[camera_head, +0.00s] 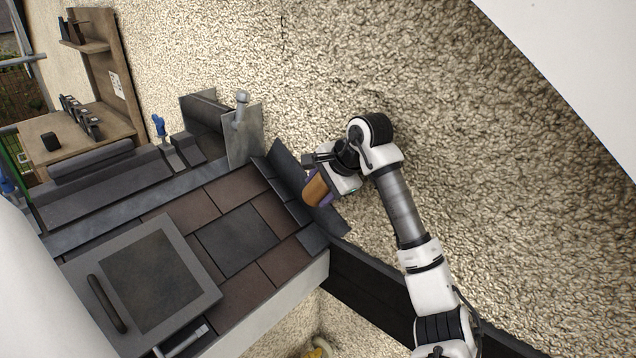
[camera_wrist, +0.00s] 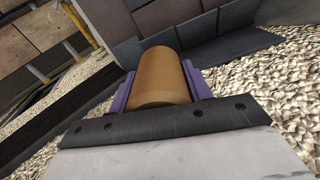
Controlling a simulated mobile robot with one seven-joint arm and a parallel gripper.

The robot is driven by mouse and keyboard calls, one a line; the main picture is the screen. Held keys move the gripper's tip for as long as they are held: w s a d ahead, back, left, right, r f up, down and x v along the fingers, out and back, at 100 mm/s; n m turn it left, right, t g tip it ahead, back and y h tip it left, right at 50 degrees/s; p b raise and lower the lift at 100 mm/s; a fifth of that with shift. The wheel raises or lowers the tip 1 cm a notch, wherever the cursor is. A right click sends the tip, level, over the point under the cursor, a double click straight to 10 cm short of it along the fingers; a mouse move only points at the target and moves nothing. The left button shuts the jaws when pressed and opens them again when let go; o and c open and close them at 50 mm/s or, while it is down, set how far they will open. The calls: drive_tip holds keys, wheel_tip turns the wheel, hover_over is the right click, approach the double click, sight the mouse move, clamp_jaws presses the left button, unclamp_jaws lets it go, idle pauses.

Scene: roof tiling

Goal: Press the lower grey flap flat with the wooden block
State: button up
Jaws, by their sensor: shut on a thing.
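My gripper (camera_head: 318,190) is shut on the wooden block (camera_head: 315,190), at the wall side of the small tiled roof. In the wrist view the block (camera_wrist: 162,78) is a rounded brown piece between the purple fingers of my gripper (camera_wrist: 160,88). The lower grey flap (camera_head: 328,222) is a dark sheet along the wall edge of the roof, partly hidden by the block and gripper. In the wrist view a grey flap (camera_wrist: 235,45) lies just beyond the block. I cannot tell whether the block touches it.
Brown and grey tiles (camera_head: 237,240) cover the roof, with a framed hatch (camera_head: 145,280) at its lower left. A rough pebbled wall (camera_head: 350,70) rises close behind my gripper. A wooden bench (camera_head: 75,135) with small dark parts stands at the far left.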

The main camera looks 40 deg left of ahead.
drive_tip(key=b, duration=0.2)
approach(297, 213)
drive_tip(key=shift+x, duration=1.05)
drive_tip(key=shift+b+x, duration=0.4)
drive_tip(key=shift+x, duration=0.8)
drive_tip(key=shift+a+f, duration=0.2)
drive_tip(key=shift+f, duration=0.2)
drive_tip(key=shift+b+x, duration=0.7)
drive_tip(key=shift+x, duration=0.35)
drive_tip(key=shift+w+r, duration=0.1)
drive_tip(key=shift+p+v, duration=1.15)
drive_tip(key=shift+v, duration=2.85)
